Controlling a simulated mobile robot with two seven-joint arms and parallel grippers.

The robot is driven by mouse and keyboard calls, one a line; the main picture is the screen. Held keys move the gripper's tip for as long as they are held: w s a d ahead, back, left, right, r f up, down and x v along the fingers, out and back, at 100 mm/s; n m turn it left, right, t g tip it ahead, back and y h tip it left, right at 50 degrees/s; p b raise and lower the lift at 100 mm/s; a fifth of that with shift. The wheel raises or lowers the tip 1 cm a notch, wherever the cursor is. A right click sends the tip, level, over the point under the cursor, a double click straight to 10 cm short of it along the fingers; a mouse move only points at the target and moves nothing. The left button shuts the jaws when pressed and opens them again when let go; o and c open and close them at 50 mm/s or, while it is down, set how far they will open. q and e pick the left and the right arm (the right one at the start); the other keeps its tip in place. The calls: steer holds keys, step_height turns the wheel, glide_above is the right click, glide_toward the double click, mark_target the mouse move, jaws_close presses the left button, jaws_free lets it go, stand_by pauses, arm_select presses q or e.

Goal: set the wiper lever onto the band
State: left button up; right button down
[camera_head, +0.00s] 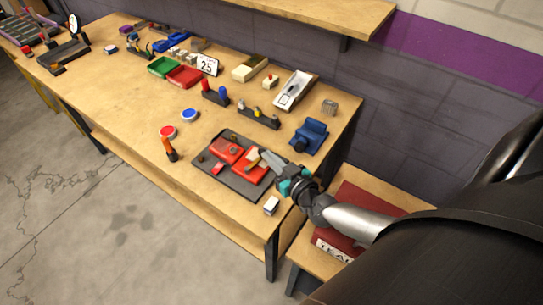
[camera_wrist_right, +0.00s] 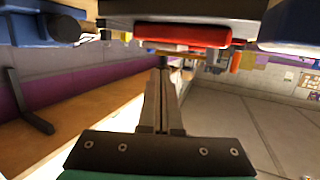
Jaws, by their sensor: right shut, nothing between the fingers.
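A dark board (camera_head: 243,187) lies near the front right corner of the workbench and carries a red slotted fixture (camera_head: 226,147). A tan piece (camera_head: 252,158) rests at the fixture's right part, beside my fingertips; I cannot tell whether it is the wiper lever or the band. My right gripper (camera_head: 265,155) reaches in from the right, over the right side of the fixture. In the right wrist view its fingers (camera_wrist_right: 163,70) are together with nothing between them, near a red part (camera_wrist_right: 182,36). Contact is unclear. My left gripper is out of view.
A blue vise (camera_head: 310,137) stands behind the board. A dark rack (camera_head: 259,117), an orange-handled tool (camera_head: 168,147) and a small white-topped block (camera_head: 271,205) surround it. Red and green trays (camera_head: 184,77) lie further back. The bench's front left is clear.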

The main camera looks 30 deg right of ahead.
steer(key=shift+w+d, duration=0.15)
steer(key=shift+w, duration=0.3)
stand_by(0.4)
steer(key=shift+r+p, duration=0.1)
steer(key=shift+p, duration=0.2)
